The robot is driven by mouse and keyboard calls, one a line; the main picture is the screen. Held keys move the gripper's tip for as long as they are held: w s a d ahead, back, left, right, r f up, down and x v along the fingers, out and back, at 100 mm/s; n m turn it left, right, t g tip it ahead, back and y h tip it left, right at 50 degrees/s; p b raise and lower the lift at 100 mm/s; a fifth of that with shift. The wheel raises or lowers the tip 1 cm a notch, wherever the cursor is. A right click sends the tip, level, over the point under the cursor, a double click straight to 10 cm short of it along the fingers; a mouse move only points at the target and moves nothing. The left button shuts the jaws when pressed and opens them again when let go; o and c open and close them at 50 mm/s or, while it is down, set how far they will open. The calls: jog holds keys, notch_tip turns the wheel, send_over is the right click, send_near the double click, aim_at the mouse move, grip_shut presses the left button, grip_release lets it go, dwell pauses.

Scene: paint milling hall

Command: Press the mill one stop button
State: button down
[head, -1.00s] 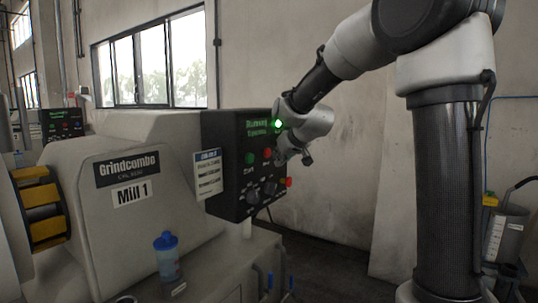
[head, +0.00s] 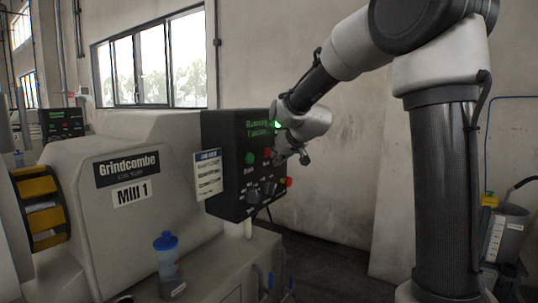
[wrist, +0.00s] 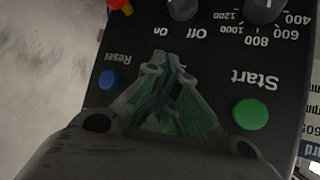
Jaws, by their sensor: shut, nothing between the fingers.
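The Mill 1 control panel (head: 228,185) is a dark box on the machine labelled "Mill 1" (head: 131,193). A red button (head: 267,153) sits right of the green Start button (head: 250,158) on its face; the label under the red one is too small to read. My gripper (head: 281,159) is shut and empty, close in front of the panel just right of the red button. In the wrist view, my gripper (wrist: 172,62) covers the panel between the green Start button (wrist: 250,114) and blue Reset button (wrist: 109,79); the red button is hidden there. Contact cannot be told.
Knobs (head: 253,196) and a red-and-yellow emergency button (head: 288,182) sit lower on the panel. A paper sheet (head: 208,174) hangs at its left. A blue-capped bottle (head: 168,265) stands on the machine ledge. Another panel (head: 62,122) is far left.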

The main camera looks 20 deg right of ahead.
jog(key=shift+w+a, duration=0.3)
jog(key=shift+w, duration=0.1)
dwell(0.8)
jog(key=shift+s+d, duration=0.55)
jog(key=shift+s, duration=0.15)
jog(key=s+d, duration=0.1)
jog(key=s, duration=0.1)
jog(key=s+d, duration=0.2)
dwell(0.6)
dwell(0.5)
